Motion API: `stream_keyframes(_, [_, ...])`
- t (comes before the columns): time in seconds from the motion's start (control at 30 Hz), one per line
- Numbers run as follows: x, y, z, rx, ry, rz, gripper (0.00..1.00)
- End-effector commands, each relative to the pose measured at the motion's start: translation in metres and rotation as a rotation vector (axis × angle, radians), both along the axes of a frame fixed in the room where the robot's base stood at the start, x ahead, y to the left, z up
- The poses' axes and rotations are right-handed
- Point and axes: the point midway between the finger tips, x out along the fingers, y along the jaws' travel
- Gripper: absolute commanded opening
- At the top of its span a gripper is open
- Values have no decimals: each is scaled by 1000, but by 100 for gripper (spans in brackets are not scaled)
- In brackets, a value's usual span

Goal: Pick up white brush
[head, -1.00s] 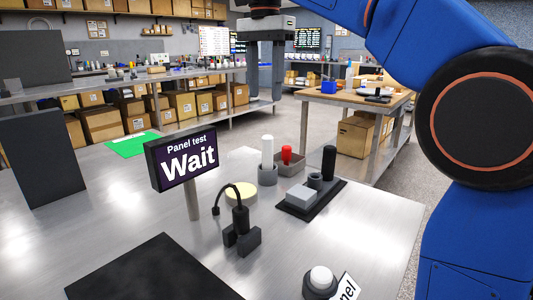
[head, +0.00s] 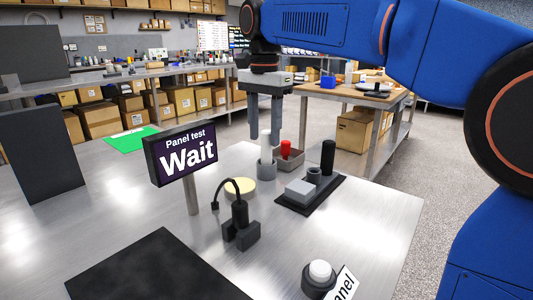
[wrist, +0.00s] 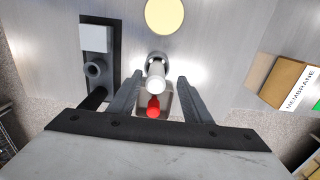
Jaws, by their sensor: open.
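The white brush (head: 265,152) stands upright in a grey round holder (head: 266,170) on the metal table. Its white handle shows in the wrist view (wrist: 157,72), between the two fingers. My gripper (head: 265,140) is open and points down over the brush, with a finger on either side of the handle's upper part. In the wrist view my gripper (wrist: 160,82) has a gap to the handle on both sides. The top of the brush is partly hidden by my gripper in the head view.
A grey bin with a red item (head: 286,150) stands right behind the holder. A black base with a dark upright cylinder (head: 328,157) is to the right. A pale yellow disc (head: 240,187), a black cable stand (head: 240,225) and a "Wait" sign (head: 187,155) are nearer.

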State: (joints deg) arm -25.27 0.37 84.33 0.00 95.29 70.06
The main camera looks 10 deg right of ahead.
Motion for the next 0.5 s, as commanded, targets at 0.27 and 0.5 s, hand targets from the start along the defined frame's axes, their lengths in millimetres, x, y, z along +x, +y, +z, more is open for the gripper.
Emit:
stream_keyframes(0.27, [-5,-5,-36,-1,2,0,45])
stream_keyframes(0.5, [-4,-5,-48,0,0,0,45])
